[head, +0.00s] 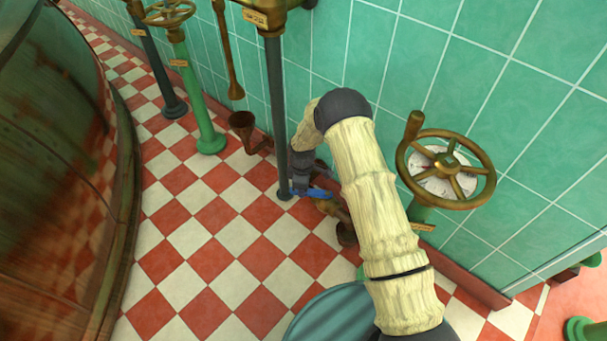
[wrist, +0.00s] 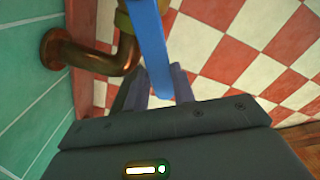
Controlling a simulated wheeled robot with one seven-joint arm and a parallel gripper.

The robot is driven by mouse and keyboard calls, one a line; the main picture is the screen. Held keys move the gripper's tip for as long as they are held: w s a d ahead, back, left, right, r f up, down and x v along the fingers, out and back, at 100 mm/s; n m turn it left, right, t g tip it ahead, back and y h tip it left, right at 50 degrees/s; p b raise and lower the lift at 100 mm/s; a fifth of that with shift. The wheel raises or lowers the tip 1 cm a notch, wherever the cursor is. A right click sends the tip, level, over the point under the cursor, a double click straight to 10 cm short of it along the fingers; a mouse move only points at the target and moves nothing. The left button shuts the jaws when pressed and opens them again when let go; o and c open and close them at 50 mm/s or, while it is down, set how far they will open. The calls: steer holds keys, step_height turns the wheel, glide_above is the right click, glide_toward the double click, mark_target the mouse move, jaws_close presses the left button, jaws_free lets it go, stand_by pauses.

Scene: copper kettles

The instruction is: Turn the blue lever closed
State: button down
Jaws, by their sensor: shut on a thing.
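The blue lever (head: 318,193) shows low by the tiled wall in the head view, partly hidden by my arm. In the wrist view the blue lever (wrist: 150,50) runs down from the top edge to between my gripper's fingers. My gripper (wrist: 161,88) is shut on the lever near its end. A brass fitting (wrist: 124,22) sits just behind the lever at the top of the wrist view. In the head view my arm hides most of the gripper and the pipework around the lever.
A dark grey upright pipe (head: 277,110) stands close left of the lever. A brass handwheel (head: 446,168) on a green post is to the right. A copper pipe elbow (wrist: 95,52) is near my fingers. A large copper kettle (head: 50,190) fills the left. Checkered floor (head: 205,240) between is clear.

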steer(key=s+d+n+p, duration=0.3)
steer(key=s+n+p, duration=0.4)
steer(key=n+p, duration=0.3)
steer(key=shift+s+d+n+p, duration=0.2)
steer(key=shift+n+p, duration=0.1)
steer(key=shift+n, duration=0.4)
steer(key=c, duration=1.2)
jaws_free()
steer(key=shift+o, duration=0.2)
steer(key=shift+r, duration=0.1)
step_height(320, 180, up, 17)
steer(key=p, duration=0.6)
steer(key=shift+r+p, duration=0.1)
steer(key=shift+p, duration=0.2)
